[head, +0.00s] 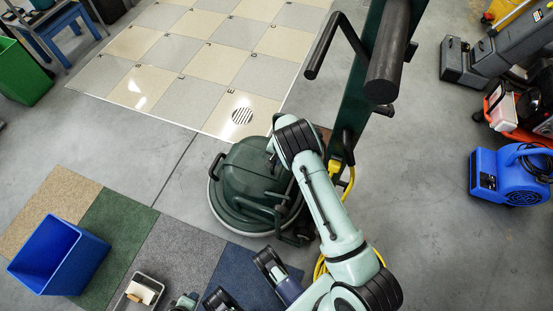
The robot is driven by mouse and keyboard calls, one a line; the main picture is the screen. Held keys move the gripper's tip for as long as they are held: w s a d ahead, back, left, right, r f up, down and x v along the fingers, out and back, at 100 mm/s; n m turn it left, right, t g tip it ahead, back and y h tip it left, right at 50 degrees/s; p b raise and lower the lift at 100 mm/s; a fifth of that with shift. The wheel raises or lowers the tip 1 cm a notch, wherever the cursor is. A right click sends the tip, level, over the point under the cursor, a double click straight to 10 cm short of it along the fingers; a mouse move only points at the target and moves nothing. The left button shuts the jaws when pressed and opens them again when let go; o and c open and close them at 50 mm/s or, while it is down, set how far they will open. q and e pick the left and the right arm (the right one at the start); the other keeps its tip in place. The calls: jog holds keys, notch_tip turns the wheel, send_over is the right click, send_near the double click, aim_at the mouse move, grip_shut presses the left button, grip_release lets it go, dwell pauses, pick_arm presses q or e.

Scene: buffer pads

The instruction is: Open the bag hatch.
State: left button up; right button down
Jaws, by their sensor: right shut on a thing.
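A dark green, domed floor machine (248,180) stands in the middle of the head view, with black handles around it. Its green column (362,95) with a black crossbar rises at the upper right. I cannot make out a separate bag hatch. My right arm reaches up from the bottom. Its far end, with the right gripper (283,152), is over the right side of the dome. The gripper is shut on a part of the machine, mostly hidden by the arm, so its exact hold is unclear. I cannot make out my left gripper.
A yellow cord (338,170) hangs beside the column. A blue bin (58,255) and a small tray (140,290) stand on carpet tiles at lower left. A blue blower (510,176) is at right. Grey floor between column and blower is clear.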

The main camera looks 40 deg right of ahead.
pick_arm(q)
jog(key=s+a+f+g+b, duration=0.1)
jog(key=s+f+g+b, duration=0.2)
jog(key=s+f+b, duration=0.2)
jog(key=shift+s+a+f+n+g+b, duration=0.3)
jog(key=shift+s+a+f+b, duration=0.1)
jog(key=shift+s+f, duration=1.6)
pick_arm(e)
jog(key=w+a+r+g, duration=0.1)
jog(key=w+a+r, duration=0.5)
jog(key=w+r, duration=0.5)
jog(key=shift+w+a+h, duration=0.2)
jog(key=shift+w+h, duration=0.1)
jog(key=shift+w, duration=0.3)
pick_arm(q)
jog(key=shift+s+r, duration=0.25)
pick_arm(e)
jog(key=c, duration=1.1)
grip_release()
jog(key=shift+r, duration=0.1)
